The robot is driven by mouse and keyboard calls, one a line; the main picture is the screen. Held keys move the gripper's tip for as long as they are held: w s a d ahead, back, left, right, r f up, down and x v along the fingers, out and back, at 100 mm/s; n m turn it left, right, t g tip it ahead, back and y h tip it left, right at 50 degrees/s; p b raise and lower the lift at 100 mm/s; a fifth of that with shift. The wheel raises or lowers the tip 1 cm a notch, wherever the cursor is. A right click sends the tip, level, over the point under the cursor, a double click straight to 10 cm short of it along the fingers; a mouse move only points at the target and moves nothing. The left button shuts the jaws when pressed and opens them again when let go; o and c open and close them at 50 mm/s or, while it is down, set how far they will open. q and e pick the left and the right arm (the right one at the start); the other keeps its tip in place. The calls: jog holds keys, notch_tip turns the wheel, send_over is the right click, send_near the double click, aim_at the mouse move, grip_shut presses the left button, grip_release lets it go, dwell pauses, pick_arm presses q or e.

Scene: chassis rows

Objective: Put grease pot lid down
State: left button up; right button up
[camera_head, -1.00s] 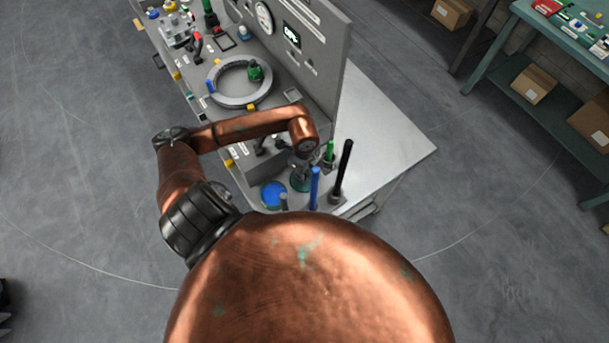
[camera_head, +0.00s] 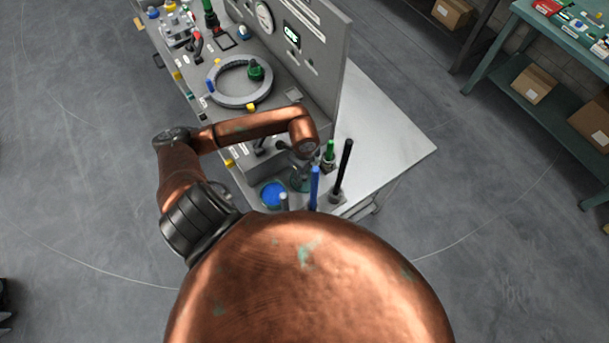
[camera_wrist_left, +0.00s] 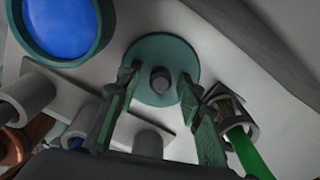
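The grease pot lid (camera_wrist_left: 153,60) is a teal disc with a dark round knob (camera_wrist_left: 160,80). It lies flat on the bench's pale surface, beside the grease pot (camera_wrist_left: 103,40), an open teal-rimmed pot with blue inside. In the head view the pot (camera_head: 273,194) is just left of the lid (camera_head: 298,185). My left gripper (camera_wrist_left: 159,86) is open over the lid, its fingers on either side of the knob with gaps between. The head view shows this gripper (camera_head: 302,176) small, partly hidden under my wrist. My right gripper is not in view.
Upright blue (camera_head: 314,188), black (camera_head: 344,168) and green (camera_head: 330,150) sticks stand in holders close right of the lid. A grey ring (camera_head: 226,98) and an upright panel (camera_head: 318,50) stand farther back. The bench's right side (camera_head: 385,140) is clear.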

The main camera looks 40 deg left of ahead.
aim_at(304, 176)
pick_arm(q)
notch_tip(304, 176, up, 12)
dwell(0.5)
jog(key=shift+r, duration=0.2)
dwell(0.9)
